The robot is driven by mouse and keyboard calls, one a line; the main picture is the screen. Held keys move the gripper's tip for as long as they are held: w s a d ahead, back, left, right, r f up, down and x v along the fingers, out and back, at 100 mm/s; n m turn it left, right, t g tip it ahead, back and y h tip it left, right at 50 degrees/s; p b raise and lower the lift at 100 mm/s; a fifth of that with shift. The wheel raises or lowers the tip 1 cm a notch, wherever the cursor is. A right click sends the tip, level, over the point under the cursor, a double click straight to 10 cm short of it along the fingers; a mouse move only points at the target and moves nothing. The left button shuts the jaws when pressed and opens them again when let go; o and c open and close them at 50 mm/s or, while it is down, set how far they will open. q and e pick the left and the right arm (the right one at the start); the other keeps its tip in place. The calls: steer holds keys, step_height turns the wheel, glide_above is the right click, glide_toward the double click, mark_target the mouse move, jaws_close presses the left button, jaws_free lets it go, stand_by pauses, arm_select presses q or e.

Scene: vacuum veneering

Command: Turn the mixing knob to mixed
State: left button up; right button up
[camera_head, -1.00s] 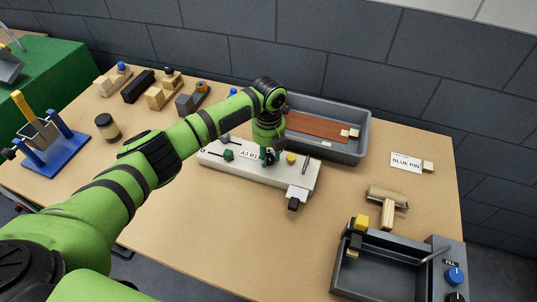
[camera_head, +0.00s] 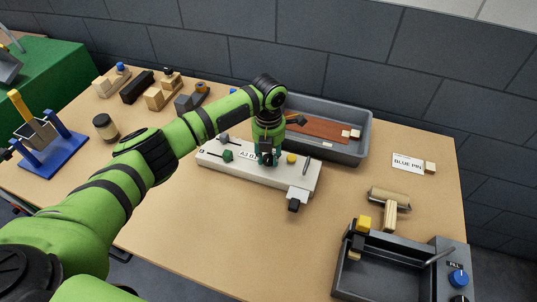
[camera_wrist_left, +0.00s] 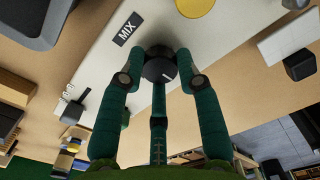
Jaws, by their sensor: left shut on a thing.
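The mixing knob (camera_wrist_left: 158,68) is a round black knob with a short white mark on its face, seen in the left wrist view. It sits on the white panel (camera_wrist_left: 95,75), close to a black "MIX" label (camera_wrist_left: 127,29). My left gripper (camera_wrist_left: 160,75) is shut on the knob, with its green fingers on either side of it. In the head view my left gripper (camera_head: 267,158) points down onto the long white panel (camera_head: 225,163) and hides the knob. I cannot tell which setting the white mark lines up with. My right gripper is out of view.
A yellow button (camera_head: 291,158) and a green knob (camera_head: 228,156) sit on the panel beside the gripper. A grey tray (camera_head: 362,130) with a brown sheet stands behind. A roller (camera_head: 388,200) and a dark bin (camera_head: 385,290) are at right. The front tabletop is clear.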

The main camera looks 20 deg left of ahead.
mark_target(269, 158)
arm_select(q)
steer(key=shift+s+f, duration=0.1)
steer(key=shift+f, duration=0.05)
steer(key=o, duration=1.2)
steer(key=shift+c, duration=0.2)
steer(key=shift+r, duration=0.2)
step_height(269, 158, up, 12)
steer(key=shift+f, duration=0.15)
